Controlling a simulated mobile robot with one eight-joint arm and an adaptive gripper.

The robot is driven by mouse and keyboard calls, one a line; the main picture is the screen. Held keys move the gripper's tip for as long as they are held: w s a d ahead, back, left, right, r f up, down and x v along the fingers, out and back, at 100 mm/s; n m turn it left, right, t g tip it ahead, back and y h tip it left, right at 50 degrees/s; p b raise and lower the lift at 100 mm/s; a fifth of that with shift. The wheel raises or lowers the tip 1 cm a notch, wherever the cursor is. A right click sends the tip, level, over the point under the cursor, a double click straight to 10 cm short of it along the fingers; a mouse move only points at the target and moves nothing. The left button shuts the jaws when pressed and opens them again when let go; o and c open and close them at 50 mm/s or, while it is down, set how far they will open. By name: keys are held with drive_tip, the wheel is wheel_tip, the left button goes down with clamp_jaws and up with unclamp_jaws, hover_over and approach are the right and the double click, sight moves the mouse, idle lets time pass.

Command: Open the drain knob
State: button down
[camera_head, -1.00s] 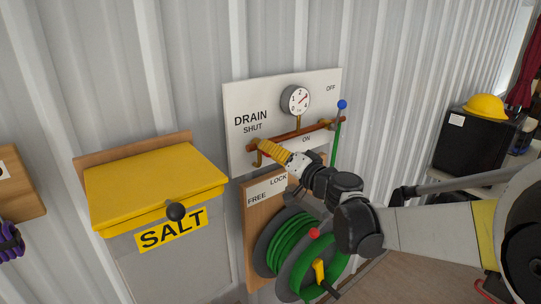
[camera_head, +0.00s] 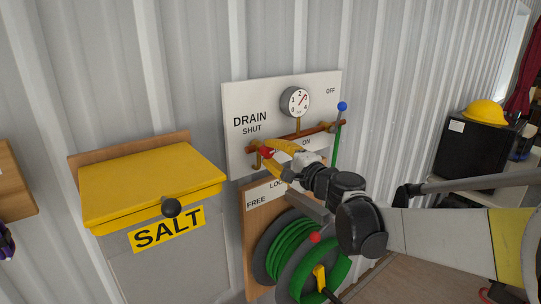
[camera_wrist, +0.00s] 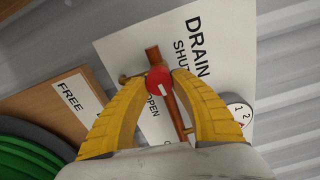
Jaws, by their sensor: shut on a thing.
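The drain knob (camera_wrist: 159,82) is a round red knob with a white mark, on the copper pipe of the white panel. In the wrist view its white mark lies slanted, and the words SHUT and OPEN are printed on either side of it. In the head view a bit of the red knob (camera_head: 266,152) shows below the words DRAIN SHUT. My gripper (camera_wrist: 159,88) has yellow ribbed fingers, shut on the knob from both sides. In the head view my gripper (camera_head: 272,151) reaches the panel from the right and partly hides the knob.
A pressure gauge (camera_head: 295,102) and a blue-tipped lever (camera_head: 341,106) are on the panel to the right. A green hose reel (camera_head: 283,246) with a red knob (camera_head: 315,238) is below. A yellow-lidded salt bin (camera_head: 150,185) stands at the left.

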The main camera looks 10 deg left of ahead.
drive_tip(key=shift+m, duration=0.8)
drive_tip(key=c, duration=1)
unclamp_jaws()
drive_tip(key=shift+c, duration=0.2)
drive_tip(key=shift+s+d, duration=0.1)
drive_tip(key=v, duration=1.1)
drive_tip(key=shift+s+d, duration=0.25)
drive_tip(key=shift+d, duration=0.05)
